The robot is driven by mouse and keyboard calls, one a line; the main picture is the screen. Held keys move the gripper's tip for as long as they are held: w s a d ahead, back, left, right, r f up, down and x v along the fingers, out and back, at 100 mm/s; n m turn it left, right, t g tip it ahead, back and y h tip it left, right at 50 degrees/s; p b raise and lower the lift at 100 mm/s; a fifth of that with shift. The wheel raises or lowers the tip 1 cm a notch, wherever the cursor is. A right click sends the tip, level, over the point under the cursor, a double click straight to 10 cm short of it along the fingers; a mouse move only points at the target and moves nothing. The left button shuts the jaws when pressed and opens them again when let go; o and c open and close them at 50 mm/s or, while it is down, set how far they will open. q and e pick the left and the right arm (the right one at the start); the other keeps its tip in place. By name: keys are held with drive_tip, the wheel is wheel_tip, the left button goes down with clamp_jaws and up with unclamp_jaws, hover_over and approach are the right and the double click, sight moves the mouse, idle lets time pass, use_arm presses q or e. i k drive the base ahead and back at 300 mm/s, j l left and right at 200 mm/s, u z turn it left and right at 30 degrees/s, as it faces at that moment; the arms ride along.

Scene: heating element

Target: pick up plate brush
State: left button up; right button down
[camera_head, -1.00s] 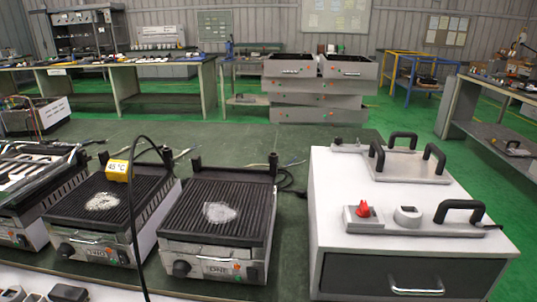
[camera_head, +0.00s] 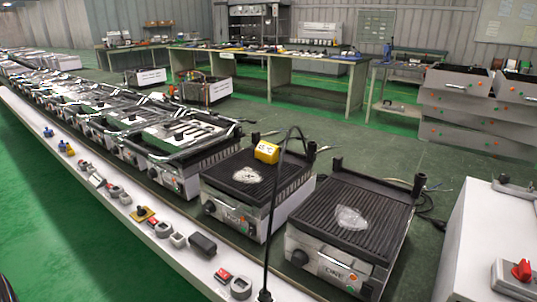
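I cannot make out a plate brush for sure in this view. Two ribbed dark hot plates stand in front, the left one (camera_head: 222,177) and the right one (camera_head: 321,222). Each has a whitish patch on its top. A yellow display block (camera_head: 266,153) sits at the back of the left plate. Neither of my grippers is in view.
A long white ledge (camera_head: 120,213) with small switches and parts runs along the front of a row of several appliances (camera_head: 97,120). A black cable rises in front of the hot plates. A white cabinet (camera_head: 475,245) stands at right. Green floor is open at lower left.

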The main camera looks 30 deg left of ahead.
sight(206, 247)
drive_tip(key=u, duration=1.6)
drive_tip(key=i+j+z, duration=0.1)
drive_tip(key=j, duration=0.2)
drive_tip(key=i+j+z, duration=0.1)
drive_tip(key=j, duration=0.25)
drive_tip(key=i+j+z, duration=0.1)
drive_tip(key=i+j, duration=0.15)
drive_tip(key=i+j+z, duration=0.1)
drive_tip(key=j, duration=0.3)
